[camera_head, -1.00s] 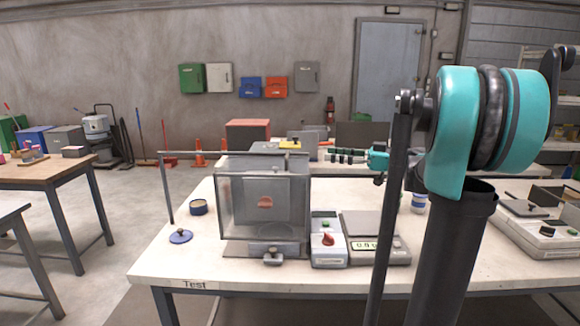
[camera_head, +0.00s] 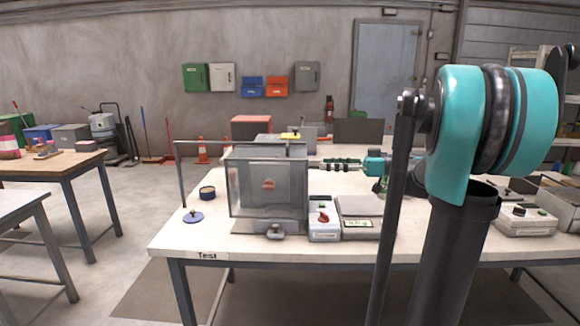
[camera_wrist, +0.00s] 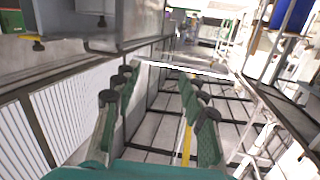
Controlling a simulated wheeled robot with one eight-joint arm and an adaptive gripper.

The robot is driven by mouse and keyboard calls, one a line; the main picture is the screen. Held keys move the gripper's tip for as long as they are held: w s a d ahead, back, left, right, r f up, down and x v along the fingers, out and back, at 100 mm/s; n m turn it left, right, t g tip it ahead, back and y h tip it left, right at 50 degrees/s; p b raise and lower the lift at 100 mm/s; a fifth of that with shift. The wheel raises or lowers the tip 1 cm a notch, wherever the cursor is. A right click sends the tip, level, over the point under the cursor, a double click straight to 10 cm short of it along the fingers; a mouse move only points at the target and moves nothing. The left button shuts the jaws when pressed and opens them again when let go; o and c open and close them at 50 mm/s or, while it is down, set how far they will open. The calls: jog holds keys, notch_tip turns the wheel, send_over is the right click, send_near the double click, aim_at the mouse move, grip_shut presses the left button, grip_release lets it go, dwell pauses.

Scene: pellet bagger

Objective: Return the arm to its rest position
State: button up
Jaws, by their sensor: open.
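My gripper (camera_head: 338,163) shows in the head view behind the scale, level with the upper part of the clear box, pointing left. Its green fingers (camera_wrist: 160,113) stand apart in the wrist view with nothing between them. My arm's teal joint and dark column fill the right side of the head view and hide part of the arm. The gripper appears apart from the things on the table, though its exact distance from the clear box (camera_head: 245,196) cannot be told.
The Test table (camera_head: 185,238) bears the clear box, a control unit with a red knob (camera_head: 323,222), a scale (camera_head: 366,222), a round tin (camera_head: 207,192) and a blue lid (camera_head: 193,217). Another table (camera_head: 50,165) stands at left. Floor between them is clear.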

jog(key=s+a+f+m+g+h, duration=0.1)
jog(key=s+f+m+h, duration=0.4)
jog(key=f, duration=0.6)
jog(key=s+a+f+m+g+h, duration=0.1)
jog(key=s+a+f+m+h, duration=0.2)
jog(key=s+f, duration=0.6)
jog(key=s+d+f+m+h, duration=0.2)
jog(key=s+d+f+h, duration=0.2)
jog(key=d+f, duration=0.1)
jog(key=s+d+f+m+t+h, duration=0.1)
jog(key=s+d+f+m+h, duration=0.2)
jog(key=f, duration=0.4)
jog(key=s+d+h, duration=0.1)
jog(key=d, duration=0.1)
jog(key=shift+s+d+f, duration=0.25)
jog(key=shift+d+f, duration=0.15)
